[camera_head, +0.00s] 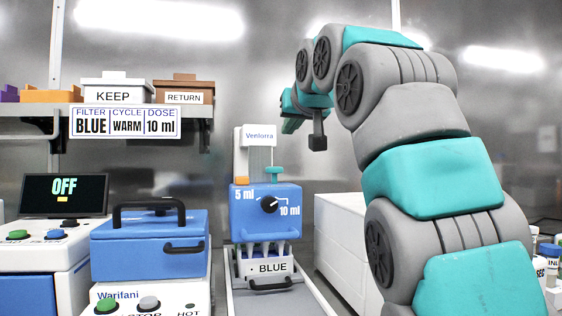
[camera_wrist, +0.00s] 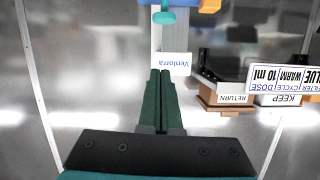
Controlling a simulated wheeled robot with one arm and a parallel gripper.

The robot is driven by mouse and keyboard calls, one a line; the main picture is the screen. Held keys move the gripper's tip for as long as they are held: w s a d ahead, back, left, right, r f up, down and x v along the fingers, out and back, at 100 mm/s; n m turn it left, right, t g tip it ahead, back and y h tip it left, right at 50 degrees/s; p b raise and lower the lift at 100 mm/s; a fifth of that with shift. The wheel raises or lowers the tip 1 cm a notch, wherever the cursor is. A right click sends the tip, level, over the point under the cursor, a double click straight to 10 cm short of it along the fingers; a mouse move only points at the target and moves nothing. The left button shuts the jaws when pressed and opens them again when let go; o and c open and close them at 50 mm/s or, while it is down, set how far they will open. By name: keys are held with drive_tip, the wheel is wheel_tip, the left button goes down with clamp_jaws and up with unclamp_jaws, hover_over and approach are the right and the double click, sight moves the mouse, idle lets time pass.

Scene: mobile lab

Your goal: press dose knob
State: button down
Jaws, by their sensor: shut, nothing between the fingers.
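The blue dosing machine (camera_head: 265,222) labelled Venlorra stands in the middle of the head view. A black dial knob (camera_head: 269,204) is on its front, between the marks 5 ml and 10 ml. A teal plunger-like knob (camera_head: 274,172) stands on top of it, beside a clear column. This teal knob also shows at the top of the wrist view (camera_wrist: 164,17). My gripper (camera_wrist: 161,71) is shut and empty, its dark green fingers together, by the Venlorra label (camera_wrist: 174,64) in the picture. In the head view, it is above and right of the machine, apart from both knobs.
A drawer labelled BLUE (camera_head: 268,268) sits under the machine. A blue lidded unit (camera_head: 150,238) with black handles is to the left, beside an OFF screen (camera_head: 64,195). A sign (camera_head: 125,122) reads BLUE, WARM, 10 ml. A white cabinet (camera_head: 340,230) stands right.

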idle(0.4)
hover_over(274, 175)
drive_tip(key=s+d, duration=0.1)
wheel_tip(274, 175, down, 6)
drive_tip(key=shift+s+d+r, duration=0.1)
drive_tip(key=shift+s+d, duration=0.05)
drive_tip(key=shift+f+b, duration=0.5)
drive_tip(key=shift+b, duration=0.2)
